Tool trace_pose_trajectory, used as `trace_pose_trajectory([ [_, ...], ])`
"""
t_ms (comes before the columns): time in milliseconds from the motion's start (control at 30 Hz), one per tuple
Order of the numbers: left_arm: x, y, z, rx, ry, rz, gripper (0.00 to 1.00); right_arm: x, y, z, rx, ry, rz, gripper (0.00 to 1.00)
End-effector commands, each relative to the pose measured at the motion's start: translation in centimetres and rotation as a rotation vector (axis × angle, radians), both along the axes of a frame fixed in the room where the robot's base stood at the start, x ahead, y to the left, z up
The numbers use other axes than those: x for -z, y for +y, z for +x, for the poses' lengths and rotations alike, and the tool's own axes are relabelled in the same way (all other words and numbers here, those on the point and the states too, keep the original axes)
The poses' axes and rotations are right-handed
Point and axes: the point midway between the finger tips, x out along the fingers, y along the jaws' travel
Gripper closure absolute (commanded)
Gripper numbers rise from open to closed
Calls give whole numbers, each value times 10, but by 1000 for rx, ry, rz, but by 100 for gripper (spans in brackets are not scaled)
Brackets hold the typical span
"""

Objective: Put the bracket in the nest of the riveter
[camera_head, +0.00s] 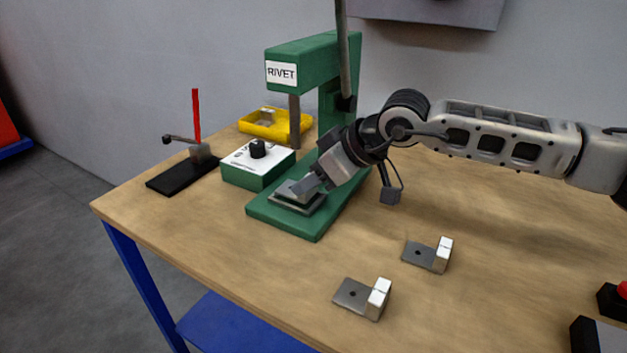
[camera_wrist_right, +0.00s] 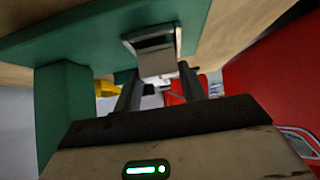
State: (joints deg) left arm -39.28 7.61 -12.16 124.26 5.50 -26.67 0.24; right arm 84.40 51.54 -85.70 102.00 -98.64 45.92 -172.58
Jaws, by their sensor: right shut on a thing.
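The green riveter (camera_head: 300,55) stands at the back of the table, with a dark nest (camera_head: 291,207) on its base. My right gripper (camera_head: 304,187) is just over the nest, reaching in from the right. It is shut on a grey metal bracket (camera_head: 292,191), which is at the nest and partly hidden by the fingers. In the right wrist view the bracket (camera_wrist_right: 153,50) shows beyond the two fingertips (camera_wrist_right: 160,78), against the green base. I cannot tell whether it is fully seated. My left gripper is not in view.
Two more brackets (camera_head: 352,294) (camera_head: 417,253) lie on the table in front. A control box with a black knob (camera_head: 258,162), a yellow bin (camera_head: 262,130) and a black stand with a red lever (camera_head: 185,173) are left of the riveter. The right-hand middle of the table is clear.

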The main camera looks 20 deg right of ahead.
Motion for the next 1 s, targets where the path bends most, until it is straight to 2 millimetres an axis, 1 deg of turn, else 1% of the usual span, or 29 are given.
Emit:
trace_pose_trajectory([
  [33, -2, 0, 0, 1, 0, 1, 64, 7, 0, 0, 0, 2, 0, 85],
  [100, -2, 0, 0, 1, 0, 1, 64, 12, 0, 0, 0, 0, 2, 85],
  [367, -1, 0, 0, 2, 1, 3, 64, 13, 0, 0, 0, -3, 1, 85],
  [500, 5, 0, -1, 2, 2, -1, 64, 18, 0, 0, 1, -3, 2, 85],
  [533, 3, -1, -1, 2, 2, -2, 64, 17, 0, 0, 1, -2, 1, 53],
  [600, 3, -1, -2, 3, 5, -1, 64, 16, 0, 0, 1, -2, 1, 37],
  [867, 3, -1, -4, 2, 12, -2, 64, 16, 0, 0, 1, -2, 1, 37],
  [1000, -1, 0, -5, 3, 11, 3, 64, 9, -2, -1, 2, -4, -1, 37],
])
